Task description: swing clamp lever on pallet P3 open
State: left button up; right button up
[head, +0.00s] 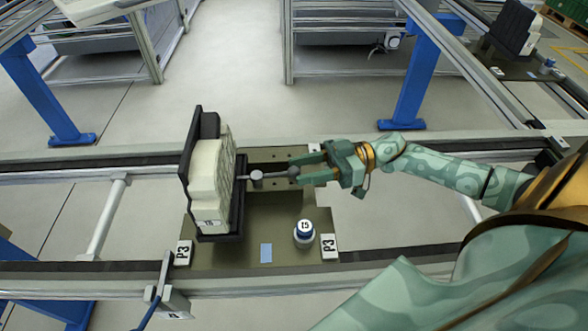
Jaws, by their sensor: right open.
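Pallet P3 (215,255) is an olive plate lying across the conveyor rails, with white P3 labels at its corners. A black fixture (187,160) on its left part holds a cream block (209,185). The grey clamp lever (273,175) runs from a round pivot near the block out to the right and ends in a dark knob (293,171). My right gripper (298,171) reaches in from the right, its green fingers open and around or just beside the knob. I cannot tell whether they touch it. My left gripper is not in view.
A white and blue cylinder marked 15 (304,234) stands on the pallet below the lever. Blue posts (415,75) and grey frames stand behind the conveyor. Another loaded pallet (515,68) is at upper right.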

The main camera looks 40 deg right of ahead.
jog(key=shift+x, duration=1.35)
grip_shut()
jog(key=m+t+h+p, duration=0.1)
jog(key=p, duration=0.2)
jog(key=s+a+m+t+h+p, duration=0.1)
jog(key=t+p, duration=0.1)
jog(key=p, duration=0.2)
jog(key=r+m+t+h+p, duration=0.1)
jog(key=t+p, duration=0.1)
jog(key=p, duration=0.1)
jog(key=shift+s+a+m, duration=0.3)
jog(key=shift+s+m, duration=0.1)
jog(key=shift+s+a+f+m+t+h+p, duration=0.2)
jog(key=shift+f+m+t+h+p, duration=0.25)
jog(key=shift+p, duration=0.2)
jog(key=shift+f, duration=0.1)
